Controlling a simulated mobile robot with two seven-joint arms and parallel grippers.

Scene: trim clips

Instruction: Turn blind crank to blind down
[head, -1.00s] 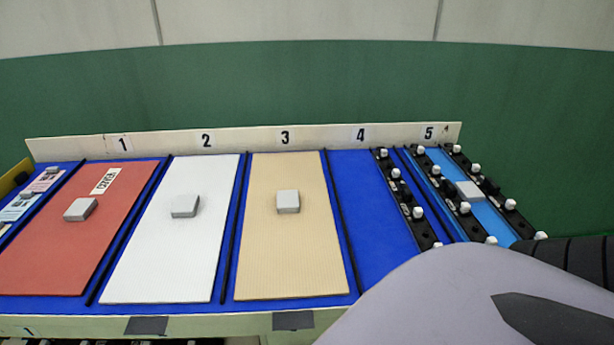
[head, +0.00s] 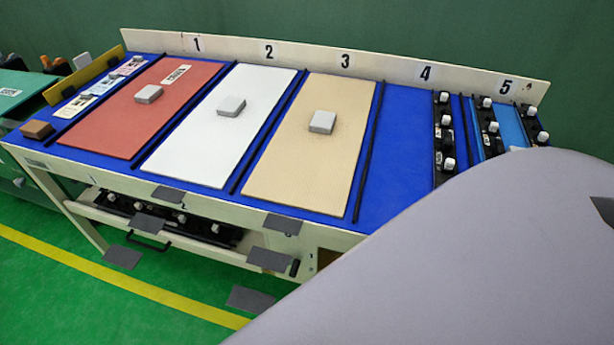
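No blind and no crank can be made out in the head view. Neither of my grippers shows. A large smooth grey surface fills the lower right of the head view and hides the table's right front part; I take it to be part of my own arm.
A blue-topped table (head: 405,150) has numbered bays 1 to 5. Red (head: 118,125), white (head: 205,140) and tan (head: 305,165) panels lie on it, each with a grey block. Black clip strips (head: 443,120) lie at right. A lower shelf (head: 165,222) holds more strips. Green floor (head: 60,290) is open at lower left.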

